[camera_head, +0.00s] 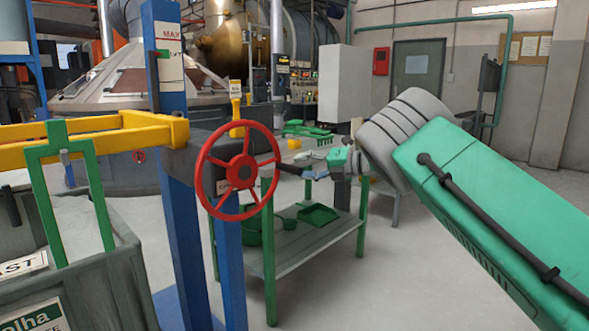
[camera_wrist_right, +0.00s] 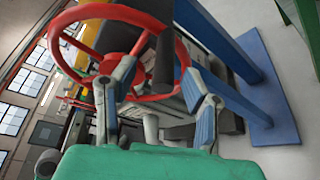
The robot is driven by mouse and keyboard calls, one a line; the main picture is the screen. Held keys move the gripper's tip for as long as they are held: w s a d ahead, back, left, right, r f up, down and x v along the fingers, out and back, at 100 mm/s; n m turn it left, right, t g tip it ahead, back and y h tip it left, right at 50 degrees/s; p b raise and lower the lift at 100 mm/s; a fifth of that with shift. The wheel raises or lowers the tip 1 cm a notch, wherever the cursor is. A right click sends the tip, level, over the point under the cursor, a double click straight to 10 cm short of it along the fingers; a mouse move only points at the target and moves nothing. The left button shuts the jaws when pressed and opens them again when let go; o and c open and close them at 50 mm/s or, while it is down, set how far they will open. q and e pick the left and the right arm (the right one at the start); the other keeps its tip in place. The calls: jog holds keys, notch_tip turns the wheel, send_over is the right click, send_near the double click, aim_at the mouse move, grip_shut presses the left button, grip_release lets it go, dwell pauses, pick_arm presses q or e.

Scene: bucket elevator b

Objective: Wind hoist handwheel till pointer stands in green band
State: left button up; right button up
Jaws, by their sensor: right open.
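The red handwheel (camera_head: 240,170) stands upright on the blue hoist post, with a dark grip sticking out from its right side. The wheel also fills the upper left of the wrist view (camera_wrist_right: 181,48), where the dark grip (camera_wrist_right: 165,57) points toward my palm. My right gripper (camera_head: 308,173) is open just right of the wheel. Its fingers in the wrist view (camera_wrist_right: 155,100) stand on either side of the grip's line; I cannot tell whether they touch it. A scale (camera_head: 169,45) marked MAX, with a green band, is on the post; the pointer is too small to read surely. My left gripper is not in view.
A yellow beam (camera_head: 90,143) and a grey bin (camera_head: 85,275) with a green frame stand at left. A bench (camera_head: 300,245) with green trays is behind the wheel. The floor right of the bench is mostly clear.

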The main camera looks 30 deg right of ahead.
jog(key=v, duration=0.8)
jog(key=shift+s+d, duration=0.25)
jog(key=shift+d, duration=0.05)
jog(key=shift+f, duration=0.1)
jog(key=s+a+f+m+h+p, duration=0.1)
jog(key=s+f+m+h, duration=0.25)
jog(key=f+m, duration=0.5)
jog(key=s+a+f+m+h+p, duration=0.15)
jog(key=s+f+m, duration=0.35)
jog(key=f, duration=0.6)
jog(key=s+a+f+m+h+p, duration=0.15)
jog(key=s+f+m+h, duration=0.25)
jog(key=f+m, duration=0.45)
jog(key=s+a+f+m+g+h, duration=0.1)
jog(key=s+a+f+m+g, duration=0.15)
jog(key=s+f, duration=0.4)
jog(key=s+a+f+m+g, duration=0.2)
jog(key=s+a+f+g, duration=0.15)
jog(key=s, duration=0.65)
jog(key=s+a+m+g, duration=0.2)
jog(key=s+a, duration=0.1)
jog(key=s, duration=0.6)
jog(key=s+a+f+m+g+p, duration=0.1)
jog(key=s+a+m+g, duration=0.1)
jog(key=s, duration=0.8)
jog(key=shift+a+f+g, duration=0.3)
jog(key=shift+a+g, duration=0.25)
jog(key=shift+g, duration=0.25)
